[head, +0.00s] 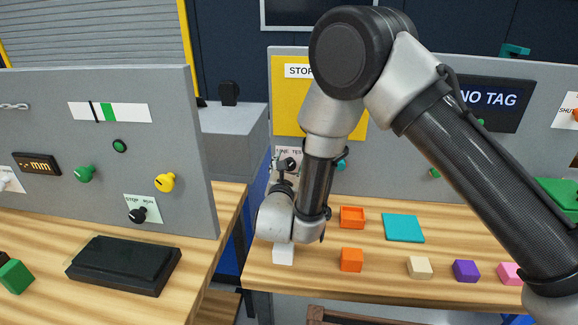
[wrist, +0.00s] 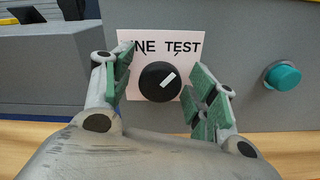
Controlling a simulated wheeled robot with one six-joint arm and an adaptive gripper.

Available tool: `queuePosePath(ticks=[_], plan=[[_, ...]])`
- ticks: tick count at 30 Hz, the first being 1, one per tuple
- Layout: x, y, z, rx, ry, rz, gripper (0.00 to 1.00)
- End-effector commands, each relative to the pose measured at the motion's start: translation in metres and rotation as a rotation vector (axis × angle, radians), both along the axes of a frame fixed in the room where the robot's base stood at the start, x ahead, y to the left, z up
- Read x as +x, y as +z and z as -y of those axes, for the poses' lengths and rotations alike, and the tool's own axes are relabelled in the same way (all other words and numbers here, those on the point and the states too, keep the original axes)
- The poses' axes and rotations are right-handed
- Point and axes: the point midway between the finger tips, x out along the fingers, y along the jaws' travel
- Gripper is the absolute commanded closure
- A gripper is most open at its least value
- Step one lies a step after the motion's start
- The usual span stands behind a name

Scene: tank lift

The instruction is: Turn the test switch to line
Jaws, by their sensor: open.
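The test switch is a round black knob (wrist: 160,82) with a white pointer mark that points up and right, toward the word TEST. It sits on a pale pink label plate (wrist: 180,36) reading LINE TEST; my left finger covers the start of LINE. My gripper (wrist: 163,78) is open, with one green-padded finger on each side of the knob. A gap shows between the knob and the right finger; I cannot tell whether the left finger touches. In the head view the label plate (head: 286,152) is partly hidden behind my wrist and gripper.
A teal button (wrist: 283,76) sticks out of the grey panel right of the switch. The wooden bench (head: 330,280) below carries an orange tray (head: 352,217), a teal mat (head: 403,228) and several small blocks. A second grey panel (head: 60,120) stands at left.

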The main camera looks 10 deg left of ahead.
Motion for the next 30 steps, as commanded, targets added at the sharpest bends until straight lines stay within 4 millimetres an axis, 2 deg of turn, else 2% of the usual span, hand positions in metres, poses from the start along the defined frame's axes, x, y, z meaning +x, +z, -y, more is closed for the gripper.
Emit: queuePosePath(ticks=[2,9,10,20,30], plan=[[-0.0002,0.0,0.0,0.0,0.0,0.0,0.42],[-0.0004,0.0,0.0,0.0,0.0,0.0,0.86],[-0.0004,0.0,0.0,0.0,0.0,0.0,0.88],[-0.0005,0.0,0.0001,-0.038,0.0,0.002,0.88],[-0.0005,0.0,-0.0001,-0.26,-0.001,0.015,0.88]])
